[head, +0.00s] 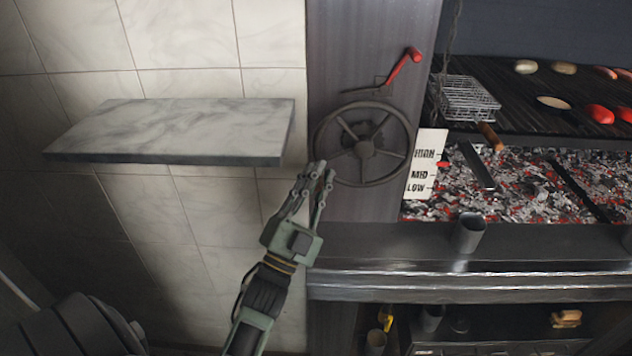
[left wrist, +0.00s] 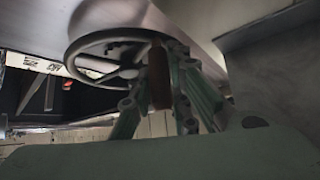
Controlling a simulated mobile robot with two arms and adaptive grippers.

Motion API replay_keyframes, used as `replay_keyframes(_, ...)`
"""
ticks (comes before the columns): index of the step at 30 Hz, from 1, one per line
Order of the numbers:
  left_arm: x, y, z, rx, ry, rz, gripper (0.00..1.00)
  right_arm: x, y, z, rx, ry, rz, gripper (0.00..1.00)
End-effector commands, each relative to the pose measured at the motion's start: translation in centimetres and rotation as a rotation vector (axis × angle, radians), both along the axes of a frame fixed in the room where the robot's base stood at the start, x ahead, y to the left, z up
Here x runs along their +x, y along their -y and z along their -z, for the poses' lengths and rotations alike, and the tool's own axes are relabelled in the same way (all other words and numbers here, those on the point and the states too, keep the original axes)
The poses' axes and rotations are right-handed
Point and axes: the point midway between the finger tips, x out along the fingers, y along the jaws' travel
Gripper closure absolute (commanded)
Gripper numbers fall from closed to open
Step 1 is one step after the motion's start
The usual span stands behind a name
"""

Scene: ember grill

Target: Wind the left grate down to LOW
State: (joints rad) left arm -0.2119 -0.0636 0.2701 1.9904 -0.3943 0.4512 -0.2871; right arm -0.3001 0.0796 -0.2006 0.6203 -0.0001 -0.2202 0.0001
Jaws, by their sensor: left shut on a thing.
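The dark spoked wheel (head: 364,150) is mounted on the grey panel left of the grill. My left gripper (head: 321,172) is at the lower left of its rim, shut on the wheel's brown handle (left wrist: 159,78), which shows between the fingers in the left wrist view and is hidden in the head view. The white scale plate (head: 424,165) reads HIGH, MED, LOW; a red pointer (head: 442,164) sits between HIGH and MED. The left grate (head: 500,75) lies above the coals with food on it. My right gripper is not in view.
A marble shelf (head: 180,130) juts from the tiled wall at left. A wire basket (head: 468,98) stands on the grate, and a grey cup (head: 468,233) stands on the front ledge (head: 540,245). Glowing coals (head: 530,185) lie below.

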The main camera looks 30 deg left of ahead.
Motion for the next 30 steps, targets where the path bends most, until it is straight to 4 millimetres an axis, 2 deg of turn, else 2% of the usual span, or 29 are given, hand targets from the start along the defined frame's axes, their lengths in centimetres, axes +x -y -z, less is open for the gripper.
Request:
replay_keyframes(1, 0.09, 0.13, 0.59, -0.001, -0.009, 0.001, 1.00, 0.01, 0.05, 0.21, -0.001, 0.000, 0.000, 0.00)
replay_keyframes(16, 0.16, 0.21, 0.76, 0.000, -0.013, 0.001, 1.00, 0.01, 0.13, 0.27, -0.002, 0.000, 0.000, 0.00)
replay_keyframes(17, 0.16, 0.22, 0.77, 0.000, -0.013, 0.001, 0.82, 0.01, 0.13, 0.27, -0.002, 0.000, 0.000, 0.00)
replay_keyframes(23, 0.13, 0.17, 0.63, 0.000, -0.009, 0.001, 0.64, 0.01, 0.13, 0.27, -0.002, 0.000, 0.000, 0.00)
replay_keyframes(30, 0.11, 0.13, 0.46, 0.001, -0.006, 0.000, 0.64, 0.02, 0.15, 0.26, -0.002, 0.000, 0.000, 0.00)
